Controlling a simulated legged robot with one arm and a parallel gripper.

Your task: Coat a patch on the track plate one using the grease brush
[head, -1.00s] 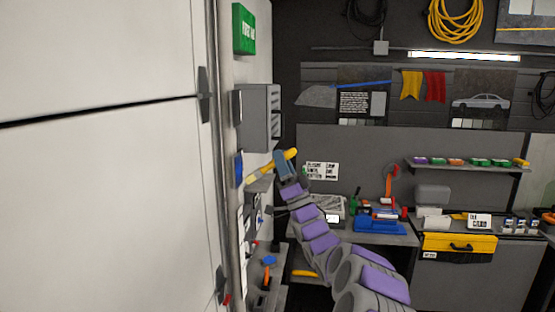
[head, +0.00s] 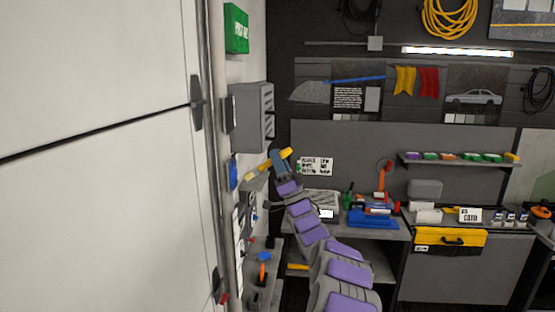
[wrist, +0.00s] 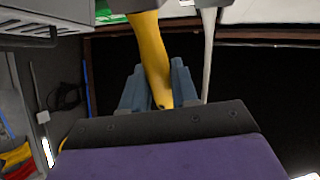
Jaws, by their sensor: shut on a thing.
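The grease brush is the yellow-handled tool (head: 287,152) beside the wall at centre-left in the head view. My gripper (head: 278,162) is shut around its handle and holds it in the air, tilted with one end up to the right. The handle also shows in the wrist view (wrist: 150,50), between my gripper's blue-grey fingers (wrist: 158,88). The brush's bristles cannot be made out. I cannot tell track plate one from the other parts along the wall.
A grey louvred box (head: 252,117) and a green first aid box (head: 237,30) hang on the wall near the brush. A large white panel (head: 90,210) fills the left.

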